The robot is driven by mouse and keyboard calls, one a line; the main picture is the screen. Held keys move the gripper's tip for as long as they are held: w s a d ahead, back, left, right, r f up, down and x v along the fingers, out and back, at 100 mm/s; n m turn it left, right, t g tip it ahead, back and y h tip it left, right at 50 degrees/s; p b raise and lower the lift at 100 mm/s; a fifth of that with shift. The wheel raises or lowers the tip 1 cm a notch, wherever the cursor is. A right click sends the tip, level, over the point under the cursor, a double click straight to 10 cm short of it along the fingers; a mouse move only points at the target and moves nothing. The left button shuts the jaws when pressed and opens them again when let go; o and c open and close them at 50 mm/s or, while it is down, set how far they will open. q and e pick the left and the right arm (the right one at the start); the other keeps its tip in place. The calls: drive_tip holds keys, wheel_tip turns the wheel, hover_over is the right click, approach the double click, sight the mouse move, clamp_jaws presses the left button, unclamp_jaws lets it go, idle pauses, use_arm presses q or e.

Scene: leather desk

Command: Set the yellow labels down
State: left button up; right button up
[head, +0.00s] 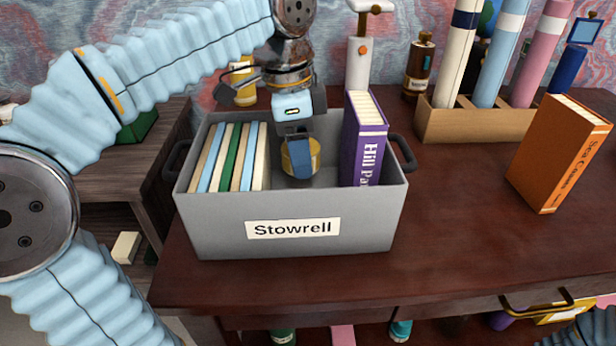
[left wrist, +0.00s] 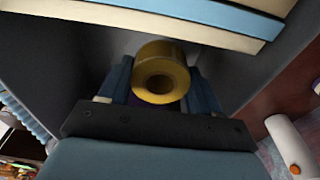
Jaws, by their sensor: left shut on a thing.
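The yellow labels are a roll (head: 315,157), held inside the grey bin marked Stowrell (head: 220,222), in the gap between the row of thin books and the purple book. My left gripper (head: 300,156) reaches down into the bin and is shut on the roll. In the left wrist view the roll (left wrist: 160,57) sits between the blue fingers, its round hole facing the camera. I cannot tell whether the roll touches the bin floor. My right gripper is not in view.
Thin books (head: 228,158) fill the bin's left side, and a purple book (head: 362,140) stands at its right. An orange book (head: 556,155) stands on the desk at right. A wooden holder (head: 470,126) with rolled tubes is behind. Bare desk (head: 455,215) lies right of the bin.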

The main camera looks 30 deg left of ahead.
use_arm(q)
wheel_tip(320, 180, down, 6)
drive_tip(key=shift+r+b, duration=0.1)
drive_tip(key=shift+b, duration=0.25)
drive_tip(key=o, duration=1.2)
drive_tip(key=shift+c, duration=0.2)
drive_tip(key=r, duration=0.4)
drive_tip(key=a+r, duration=0.1)
drive_tip(key=r, duration=0.3)
drive_tip(key=r+p, duration=0.1)
drive_tip(key=r, duration=0.3)
drive_tip(key=shift+s+a, duration=0.15)
drive_tip(key=shift+s, duration=0.25)
